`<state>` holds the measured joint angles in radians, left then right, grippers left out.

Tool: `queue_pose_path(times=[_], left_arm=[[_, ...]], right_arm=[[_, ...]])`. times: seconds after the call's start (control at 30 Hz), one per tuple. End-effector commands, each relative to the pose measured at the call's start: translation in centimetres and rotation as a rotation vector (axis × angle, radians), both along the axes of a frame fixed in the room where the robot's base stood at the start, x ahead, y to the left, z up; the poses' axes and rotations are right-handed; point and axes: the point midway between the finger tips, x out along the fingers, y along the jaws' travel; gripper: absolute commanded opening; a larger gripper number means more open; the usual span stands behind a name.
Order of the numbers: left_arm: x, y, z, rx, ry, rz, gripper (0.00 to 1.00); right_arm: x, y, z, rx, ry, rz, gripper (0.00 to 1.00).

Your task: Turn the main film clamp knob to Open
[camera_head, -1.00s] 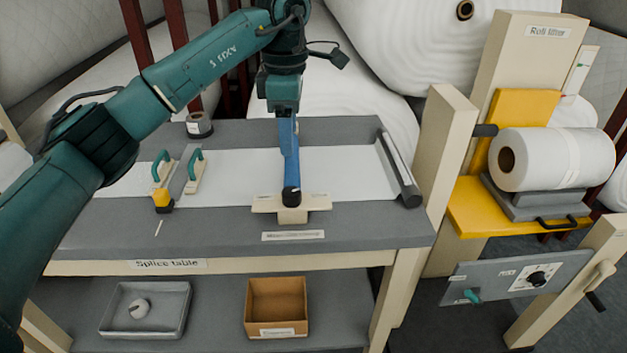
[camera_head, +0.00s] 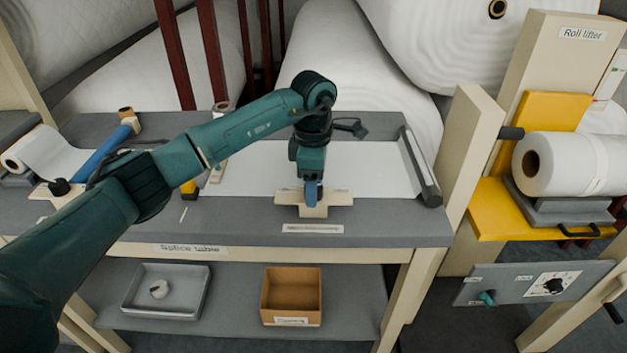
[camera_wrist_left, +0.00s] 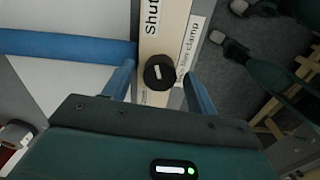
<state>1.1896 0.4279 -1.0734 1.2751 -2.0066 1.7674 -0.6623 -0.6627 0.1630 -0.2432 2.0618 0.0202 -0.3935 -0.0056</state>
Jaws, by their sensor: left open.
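The main film clamp (camera_head: 288,196) is a cream cross-piece at the front of the splice table. Its round black knob (camera_wrist_left: 158,72) shows in the left wrist view, with a white mark on top, beside labels reading "Shut" and "film clamp". The clamp's blue bar (camera_wrist_left: 65,46) runs to the left from there. My left gripper (camera_head: 313,201) points down over the clamp. In the left wrist view my left gripper (camera_wrist_left: 160,75) is open, with one blue finger on each side of the knob; contact cannot be told. In the head view the gripper hides the knob. My right gripper is not seen.
Another blue-barred clamp (camera_head: 98,152) with a black knob lies at the table's left. A dark roller (camera_head: 430,190) edges the table's right, near a cream post (camera_head: 467,150). A grey tray and brown box are on the shelf below.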

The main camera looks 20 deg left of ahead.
Motion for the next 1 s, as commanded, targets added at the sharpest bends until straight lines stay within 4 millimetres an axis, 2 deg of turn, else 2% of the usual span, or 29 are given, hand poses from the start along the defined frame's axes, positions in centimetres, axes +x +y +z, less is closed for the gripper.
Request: queue_pose_path(times=[0.13, 0.67, 1.0], left_arm=[[0.00, -0.02, 0.01, 0.000, 0.000, 0.000, 0.57], [-0.01, -0.02, 0.06, -0.001, 0.000, 0.000, 0.13], [0.01, -0.01, 0.05, -0.001, 0.000, 0.051, 0.13]], right_arm=[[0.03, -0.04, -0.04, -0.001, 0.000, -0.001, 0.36], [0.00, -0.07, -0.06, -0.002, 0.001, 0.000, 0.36], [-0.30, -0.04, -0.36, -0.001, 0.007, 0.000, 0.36]])
